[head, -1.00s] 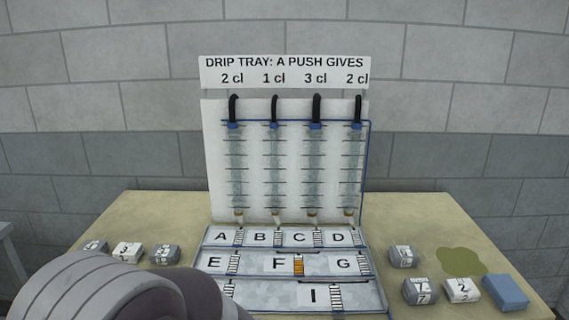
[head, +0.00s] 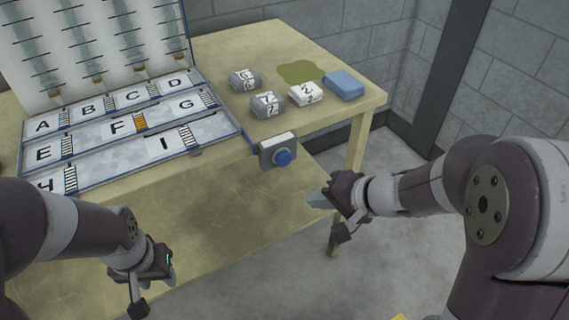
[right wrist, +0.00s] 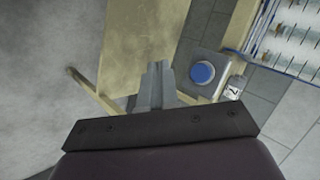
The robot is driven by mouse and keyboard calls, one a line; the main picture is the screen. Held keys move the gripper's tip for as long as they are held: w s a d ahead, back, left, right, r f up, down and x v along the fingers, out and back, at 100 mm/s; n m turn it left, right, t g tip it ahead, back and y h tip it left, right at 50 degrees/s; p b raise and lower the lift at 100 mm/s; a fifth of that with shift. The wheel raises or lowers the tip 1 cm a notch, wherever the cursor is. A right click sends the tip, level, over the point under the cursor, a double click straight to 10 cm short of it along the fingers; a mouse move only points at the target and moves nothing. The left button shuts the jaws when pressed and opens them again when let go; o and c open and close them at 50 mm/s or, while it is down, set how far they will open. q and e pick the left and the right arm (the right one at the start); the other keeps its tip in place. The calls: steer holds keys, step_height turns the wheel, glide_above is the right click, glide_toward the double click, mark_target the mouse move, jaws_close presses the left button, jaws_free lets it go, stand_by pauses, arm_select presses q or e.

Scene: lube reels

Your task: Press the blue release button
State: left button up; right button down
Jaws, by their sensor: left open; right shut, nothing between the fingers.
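The blue release button (head: 283,157) is a round knob on a grey box (head: 266,152) fixed at the table's front edge, right of the tray. It also shows in the right wrist view (right wrist: 203,72), right of my fingertips. My right gripper (head: 318,198) is shut and empty, in front of the table, below and to the right of the button and apart from it. Its closed fingers also show in the right wrist view (right wrist: 157,72). My left gripper (head: 140,290) is open and empty at the lower left, away from the button.
The lettered drip tray (head: 120,130) and white panel of tubes (head: 75,50) stand on the table (head: 230,45). Several numbered blocks (head: 267,104), a blue block (head: 343,85) and a green-brown stain (head: 301,71) lie at the right. Free floor lies right of the table.

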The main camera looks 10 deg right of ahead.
mark_target(283, 159)
steer(key=shift+w, duration=0.1)
steer(key=w+a, duration=0.3)
steer(key=w, duration=0.5)
steer(key=shift+p, duration=0.4)
steer(key=shift+w, duration=0.1)
stand_by(1.8)
steer(key=shift+w+a, duration=0.15)
steer(key=shift+w, duration=0.25)
